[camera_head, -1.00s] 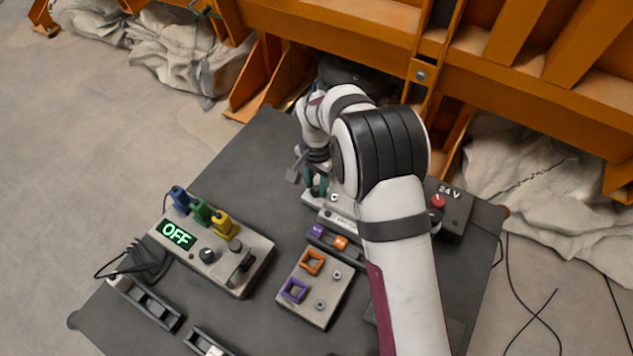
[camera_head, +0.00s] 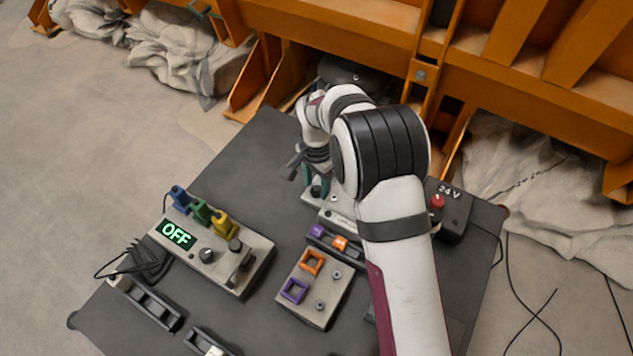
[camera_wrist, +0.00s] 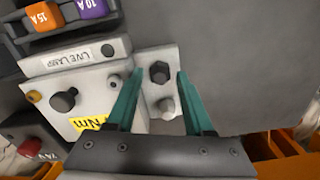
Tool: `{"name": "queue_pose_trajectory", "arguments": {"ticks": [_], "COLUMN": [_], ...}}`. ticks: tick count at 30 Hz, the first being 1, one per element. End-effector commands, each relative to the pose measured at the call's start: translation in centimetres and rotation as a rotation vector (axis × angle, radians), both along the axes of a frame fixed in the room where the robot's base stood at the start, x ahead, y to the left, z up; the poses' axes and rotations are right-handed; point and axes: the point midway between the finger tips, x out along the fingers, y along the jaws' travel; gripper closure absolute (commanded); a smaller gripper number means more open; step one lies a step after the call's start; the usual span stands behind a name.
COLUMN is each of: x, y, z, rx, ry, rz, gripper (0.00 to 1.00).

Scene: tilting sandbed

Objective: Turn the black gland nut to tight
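The black gland nut (camera_wrist: 159,72) is a dark hexagon on a light grey plate (camera_wrist: 152,58) in the wrist view. My gripper (camera_wrist: 160,76) is open, with one green finger on each side of the nut in the picture. Gaps show between the nut and both fingers, so it is not gripped. I cannot tell how far the fingertips stand above the plate. In the head view my gripper (camera_head: 314,183) is over the far end of the grey box, and the nut shows as a small dark spot (camera_head: 316,191) there.
A grey cone-shaped fitting (camera_wrist: 166,106) sits near the nut, between the fingers. A black knob (camera_wrist: 63,101) and a "LIVE LAMP" label (camera_wrist: 71,59) are to the left. Orange and purple fuses (camera_head: 338,243), an "OFF" display box (camera_head: 220,262) and a 24 V box (camera_head: 455,212) stand nearby.

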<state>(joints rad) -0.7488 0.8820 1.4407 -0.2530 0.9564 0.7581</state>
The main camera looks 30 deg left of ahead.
Motion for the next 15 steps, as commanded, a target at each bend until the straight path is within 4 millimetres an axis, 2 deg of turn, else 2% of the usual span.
{"name": "queue_pose_trajectory", "arguments": {"ticks": [2,12,15], "x": [0.0,0.02,0.04], "y": [0.0,-0.08,-0.08], "z": [-0.02,-0.08,-0.09], "rx": [0.0,-0.002,-0.002], "ry": [0.0,0.001,0.0], "rz": [0.0,0.006,0.078], "gripper": [0.34,0.34,0.34]}}
